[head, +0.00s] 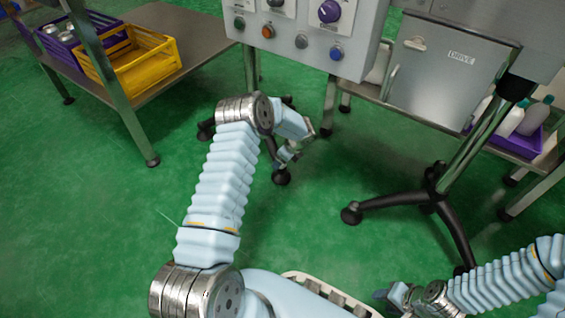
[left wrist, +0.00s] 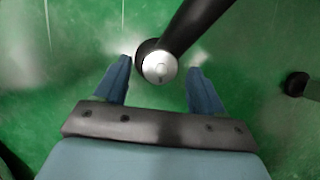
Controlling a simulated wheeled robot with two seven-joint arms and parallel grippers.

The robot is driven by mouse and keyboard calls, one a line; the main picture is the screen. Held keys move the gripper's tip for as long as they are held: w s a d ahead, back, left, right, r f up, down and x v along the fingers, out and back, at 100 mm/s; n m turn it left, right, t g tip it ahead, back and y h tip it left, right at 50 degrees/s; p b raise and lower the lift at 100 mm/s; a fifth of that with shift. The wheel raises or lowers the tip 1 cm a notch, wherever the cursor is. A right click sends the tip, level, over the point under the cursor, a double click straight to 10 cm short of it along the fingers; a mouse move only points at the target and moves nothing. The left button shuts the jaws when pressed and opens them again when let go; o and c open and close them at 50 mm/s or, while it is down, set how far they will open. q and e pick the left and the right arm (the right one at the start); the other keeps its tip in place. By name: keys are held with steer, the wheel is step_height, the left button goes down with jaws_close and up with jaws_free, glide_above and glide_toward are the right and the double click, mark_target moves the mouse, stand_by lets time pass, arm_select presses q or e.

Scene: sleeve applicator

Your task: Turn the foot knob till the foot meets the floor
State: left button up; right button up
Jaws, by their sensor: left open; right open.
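The foot knob (left wrist: 160,67), a round silver cap, sits at the end of a black base leg (left wrist: 195,25) in the left wrist view. My left gripper (left wrist: 160,70) is open, with one blue finger on each side of the knob and a gap showing on both sides. In the head view my left gripper (head: 289,154) points down over the black foot (head: 281,178) and hides the knob. I cannot tell whether the foot touches the floor. My right gripper (head: 388,295) is open and empty at the bottom right, away from the foot.
A grey control panel (head: 300,42) hangs above the leg. A stand with black splayed feet (head: 397,203) is to the right, before a bench with a DRIVE box (head: 445,70). A steel table with a yellow crate (head: 135,62) is at left. Green floor is clear between.

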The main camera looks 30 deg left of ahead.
arm_select(q)
steer(key=shift+a+f, duration=0.25)
steer(key=shift+f, duration=0.4)
steer(key=c, duration=1.1)
steer(key=shift+o, duration=0.2)
steer(key=shift+r+m, duration=0.1)
steer(key=shift+m, duration=0.3)
